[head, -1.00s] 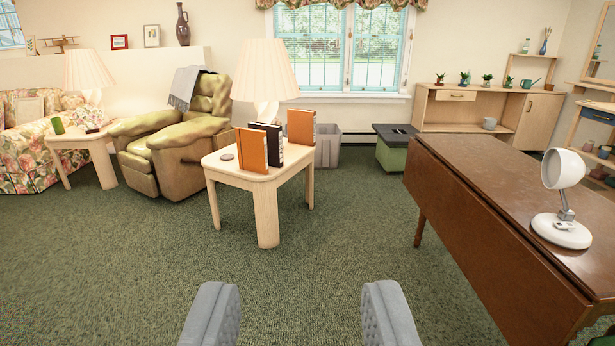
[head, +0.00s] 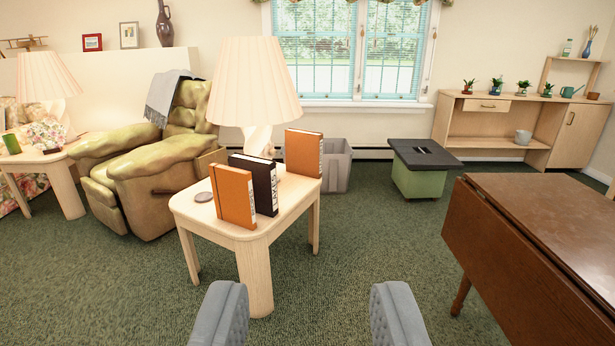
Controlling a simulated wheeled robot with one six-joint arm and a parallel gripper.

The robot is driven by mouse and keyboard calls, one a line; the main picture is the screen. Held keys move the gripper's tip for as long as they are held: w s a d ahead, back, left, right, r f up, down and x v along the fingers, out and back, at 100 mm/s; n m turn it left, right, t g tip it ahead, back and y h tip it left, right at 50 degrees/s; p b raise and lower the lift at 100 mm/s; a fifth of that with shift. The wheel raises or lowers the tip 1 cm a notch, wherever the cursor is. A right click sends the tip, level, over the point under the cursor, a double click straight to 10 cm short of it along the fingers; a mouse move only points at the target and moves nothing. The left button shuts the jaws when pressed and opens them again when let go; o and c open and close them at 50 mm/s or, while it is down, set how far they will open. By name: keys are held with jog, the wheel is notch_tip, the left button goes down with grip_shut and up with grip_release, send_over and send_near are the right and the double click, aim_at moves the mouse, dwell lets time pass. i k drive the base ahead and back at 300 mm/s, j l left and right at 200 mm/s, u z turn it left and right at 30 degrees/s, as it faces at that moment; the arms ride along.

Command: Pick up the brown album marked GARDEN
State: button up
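Three albums stand upright on a pale wooden side table (head: 196,214). One orange-brown album (head: 234,196) is at the front, a black album (head: 264,186) stands just behind it, and another orange-brown album (head: 303,154) is at the back right. White labels show on their spines, but I cannot read them surely, so I cannot tell which is marked GARDEN. My gripper (head: 309,318) is open and empty at the bottom of the view, in front of the table and apart from it.
A lamp (head: 255,85) and a small round coaster (head: 203,197) are on the same table. A green recliner (head: 150,180) stands left, a grey bin (head: 338,165) behind. A dark brown table (head: 530,245) is at right. Green carpet is open between.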

aim_at(304, 149)
jog(key=i+z, duration=0.1)
jog(key=i, duration=0.75)
jog(key=i+j+z, duration=0.1)
jog(key=i, duration=0.75)
jog(key=i+l+u, duration=0.4)
jog(key=i+l, duration=0.15)
jog(key=i, duration=0.4)
jog(key=i+l+u, duration=0.4)
jog(key=i+l, duration=0.4)
jog(key=i, duration=0.1)
